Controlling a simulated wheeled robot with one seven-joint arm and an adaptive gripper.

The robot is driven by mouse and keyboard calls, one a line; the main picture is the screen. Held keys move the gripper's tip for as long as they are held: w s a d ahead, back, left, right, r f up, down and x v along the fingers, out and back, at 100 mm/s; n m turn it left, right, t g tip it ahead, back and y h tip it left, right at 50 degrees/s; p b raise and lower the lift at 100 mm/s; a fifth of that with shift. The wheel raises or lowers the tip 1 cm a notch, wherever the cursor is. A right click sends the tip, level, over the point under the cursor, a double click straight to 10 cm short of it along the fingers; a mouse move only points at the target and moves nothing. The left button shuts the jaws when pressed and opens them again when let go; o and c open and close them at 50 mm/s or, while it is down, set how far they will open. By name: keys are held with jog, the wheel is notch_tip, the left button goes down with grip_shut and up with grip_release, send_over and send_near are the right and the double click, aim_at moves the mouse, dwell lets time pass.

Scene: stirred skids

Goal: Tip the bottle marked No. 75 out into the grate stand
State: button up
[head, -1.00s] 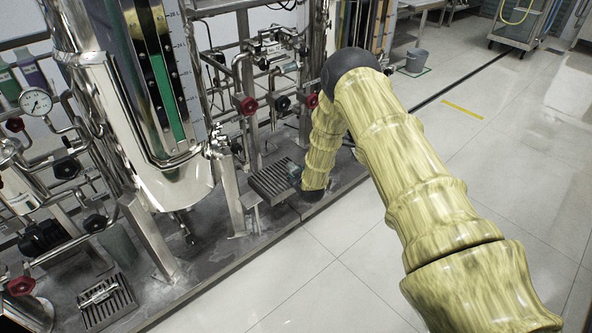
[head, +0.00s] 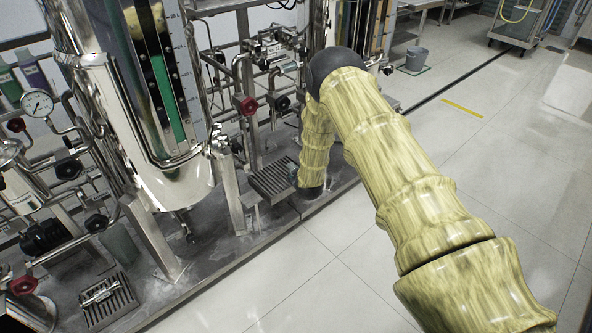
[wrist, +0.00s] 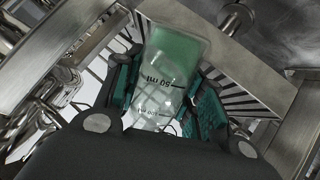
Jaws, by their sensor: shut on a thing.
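In the wrist view a clear bottle (wrist: 164,72) with upside-down 50 ml print lies between the teal finger pads of my gripper (wrist: 160,98). My gripper is shut on it. Green shows at the bottle's end away from my palm; the rest looks clear. No number 75 is readable. The slotted metal grate stand (wrist: 235,88) lies behind the bottle and reaches past it on both sides. In the head view the grate stand (head: 270,181) is on the skid beside my forearm's lower end. There my gripper is mostly hidden by my arm, and the bottle cannot be made out.
A steel vessel with a green sight glass (head: 172,95) stands left of the grate stand. Pipes with red valve knobs (head: 248,106) rise behind it. A second grate (head: 108,300) lies at the lower left. The tiled floor (head: 310,285) in front is clear.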

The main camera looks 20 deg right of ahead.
jog(key=shift+p, duration=0.3)
jog(key=shift+s+d+n, duration=0.1)
jog(key=shift+d+n, duration=0.05)
jog(key=shift+n, duration=0.15)
jog(key=shift+f+g+h, duration=0.1)
jog(key=shift+g+h, duration=0.2)
jog(key=shift+g, duration=0.1)
jog(key=shift+f, duration=0.1)
jog(key=shift+s+d, duration=0.1)
jog(key=shift+n+g+h, duration=0.3)
jog(key=shift+f, duration=0.1)
